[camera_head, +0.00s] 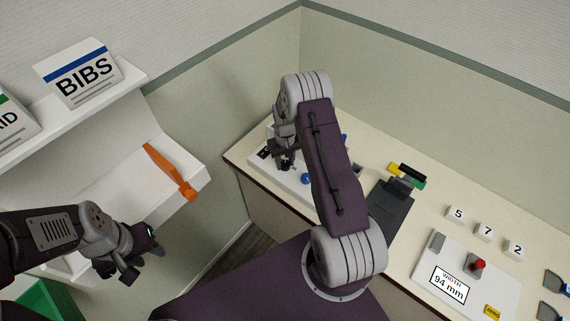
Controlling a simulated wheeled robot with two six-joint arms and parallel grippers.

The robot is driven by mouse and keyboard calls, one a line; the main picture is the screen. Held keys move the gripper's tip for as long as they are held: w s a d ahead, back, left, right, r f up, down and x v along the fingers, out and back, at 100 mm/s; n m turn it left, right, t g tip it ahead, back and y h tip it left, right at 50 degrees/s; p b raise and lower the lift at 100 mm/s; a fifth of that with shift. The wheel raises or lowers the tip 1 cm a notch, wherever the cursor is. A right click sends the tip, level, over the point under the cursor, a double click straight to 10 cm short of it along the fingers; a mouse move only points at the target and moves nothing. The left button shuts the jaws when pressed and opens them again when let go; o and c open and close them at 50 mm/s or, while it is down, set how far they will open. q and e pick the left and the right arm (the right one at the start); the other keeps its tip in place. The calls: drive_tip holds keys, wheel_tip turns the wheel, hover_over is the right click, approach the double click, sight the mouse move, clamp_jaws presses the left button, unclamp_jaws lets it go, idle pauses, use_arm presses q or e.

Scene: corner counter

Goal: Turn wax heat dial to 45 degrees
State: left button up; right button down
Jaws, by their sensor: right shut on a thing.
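A white unit (259,163) stands at the counter's far left end, with small dark parts and a blue knob (306,178) on its top. My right gripper (286,165) points down over this unit and is shut on what looks like a dark dial there. The gripper and arm hide most of that dial, and I cannot read its scale or angle. My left gripper (143,263) is open and empty at the lower left, in front of the shelves and away from the unit.
An orange tool (171,171) lies on the left shelf; a BIBS box (80,72) stands above.

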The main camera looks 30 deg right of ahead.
sight(285, 163)
drive_tip(key=n+b, duration=0.1)
drive_tip(key=n, duration=0.2)
drive_tip(key=shift+n+b, duration=0.3)
drive_tip(key=shift+n, duration=1)
drive_tip(key=shift+r, duration=0.1)
drive_tip(key=c, duration=0.9)
unclamp_jaws()
drive_tip(key=shift+c, duration=0.2)
wheel_tip(285, 163, up, 9)
drive_tip(key=shift+f+b, duration=0.2)
drive_tip(key=shift+b, duration=1)
drive_tip(key=shift+r, duration=0.2)
